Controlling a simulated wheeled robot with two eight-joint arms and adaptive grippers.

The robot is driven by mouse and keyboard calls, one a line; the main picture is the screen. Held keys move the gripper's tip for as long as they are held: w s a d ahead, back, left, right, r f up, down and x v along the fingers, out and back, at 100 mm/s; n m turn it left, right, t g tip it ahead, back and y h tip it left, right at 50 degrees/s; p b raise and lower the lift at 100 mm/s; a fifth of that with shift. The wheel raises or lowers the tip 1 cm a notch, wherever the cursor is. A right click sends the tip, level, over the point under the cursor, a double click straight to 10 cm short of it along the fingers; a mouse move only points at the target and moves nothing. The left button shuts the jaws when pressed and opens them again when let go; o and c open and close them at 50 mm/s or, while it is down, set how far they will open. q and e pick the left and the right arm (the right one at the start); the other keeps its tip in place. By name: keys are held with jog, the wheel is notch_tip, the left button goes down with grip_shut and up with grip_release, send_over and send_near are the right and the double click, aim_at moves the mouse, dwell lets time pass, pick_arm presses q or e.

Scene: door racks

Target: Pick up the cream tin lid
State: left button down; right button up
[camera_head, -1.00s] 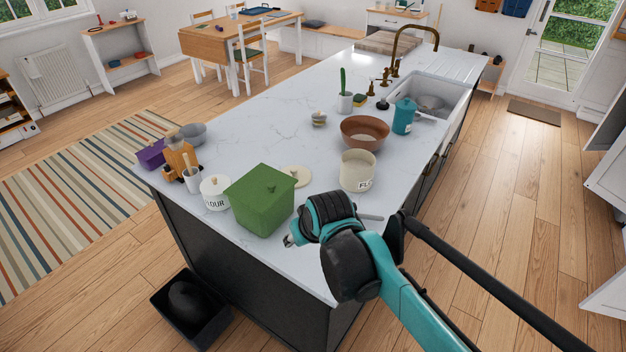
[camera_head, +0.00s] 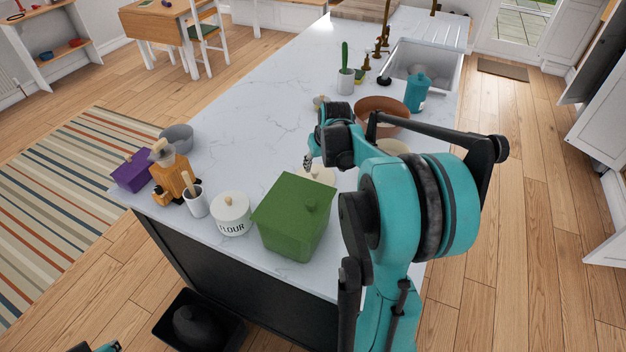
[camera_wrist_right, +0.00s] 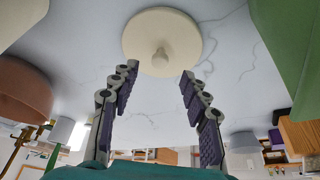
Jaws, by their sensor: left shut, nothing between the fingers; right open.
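The cream tin lid (camera_wrist_right: 162,25) is a round cream disc with a small knob, lying on the marble worktop. In the head view the lid (camera_head: 322,174) is partly hidden behind the green box (camera_head: 296,222). My right gripper (camera_head: 308,160) is just over the lid's far-left side. In the right wrist view the gripper (camera_wrist_right: 158,76) is open and empty, its fingers apart and pointing towards the lid, with the knob between their lines. The open cream tin (camera_head: 391,147) is mostly hidden behind my right arm. Only a sliver of my left gripper (camera_head: 95,348) shows at the bottom edge.
A white flour canister (camera_head: 231,215), a utensil pot (camera_head: 195,202), an orange mill group (camera_head: 172,178) and a purple box (camera_head: 133,171) stand left of the green box. A brown bowl (camera_head: 381,112) and teal canister (camera_head: 417,93) stand beyond my arm. The worktop's middle left is clear.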

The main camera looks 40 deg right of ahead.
aim_at(315, 171)
jog(key=shift+w+f, duration=0.25)
jog(key=shift+f, duration=0.2)
jog(key=b+x, duration=0.2)
jog(key=x, duration=0.2)
jog(key=shift+w+d+f, duration=0.1)
jog(key=shift+w+f, duration=0.1)
jog(key=shift+s+r, duration=0.1)
jog(key=shift+r, duration=0.05)
jog(key=shift+c, duration=0.9)
jog(key=c, duration=0.8)
